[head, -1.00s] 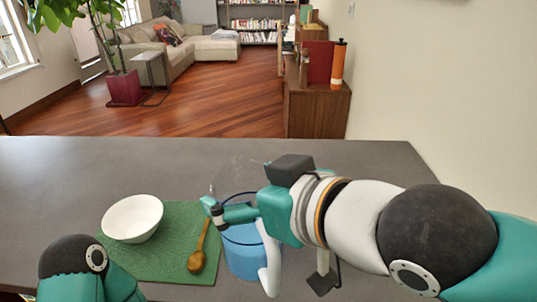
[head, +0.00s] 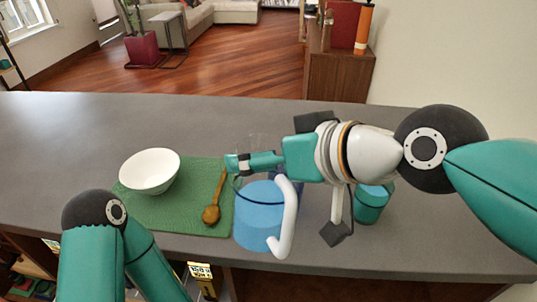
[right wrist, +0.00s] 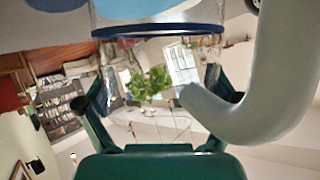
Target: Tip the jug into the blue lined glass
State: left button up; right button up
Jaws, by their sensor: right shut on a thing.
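The jug is a clear vessel with blue liquid (head: 258,222) in its lower part and a white handle (head: 287,225) on its right. It looks upright at the front of the counter; I cannot tell whether it touches it. My right gripper (head: 240,163) is shut on the jug's clear upper part. In the right wrist view, its fingers (right wrist: 160,110) flank the clear wall, with the handle at the right. My left gripper is out of view.
A white bowl (head: 150,170) and a wooden spoon (head: 214,200) lie on a green mat (head: 165,213), left of the jug. A teal cup (head: 371,205) stands to the right, below my right arm. The grey counter (head: 85,125) is clear at the back and left.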

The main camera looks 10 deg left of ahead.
aim_at(278, 152)
jog(key=shift+w+d+f+m, duration=0.15)
jog(key=shift+w+f+m, duration=0.15)
jog(key=shift+w+f, duration=0.25)
jog(key=shift+w+d+f+m+g+p, duration=0.15)
jog(key=shift+w+f+m+g+p, duration=0.2)
jog(key=shift+w+g+p, duration=0.25)
jog(key=shift+w+d+f+m+g+p, duration=0.1)
jog(key=shift+w+f+m+g+p, duration=0.1)
jog(key=shift+w+m+g+p, duration=0.3)
jog(key=shift+w+d+f+g+p, duration=0.1)
jog(key=shift+w+f+g+p, duration=0.4)
jog(key=shift+g+p, duration=0.25)
jog(key=shift+w+f+m, duration=0.1)
jog(key=shift+f+m, duration=0.05)
jog(key=shift+m, duration=0.1)
jog(key=shift+w+d+f+g+y, duration=0.15)
jog(key=shift+w+f+g+y, duration=0.15)
jog(key=shift+f, duration=0.45)
jog(key=shift+m, duration=0.3)
jog(key=shift+w+d+r+m+g+y+p, duration=0.1)
jog(key=shift+w+r+m+g+y+p, duration=0.35)
jog(key=shift+p, duration=0.75)
jog(key=shift+f+m+g+h+p, duration=0.1)
jog(key=shift+m+g+p, duration=0.15)
jog(key=shift+g+p, duration=0.65)
dwell(2.2)
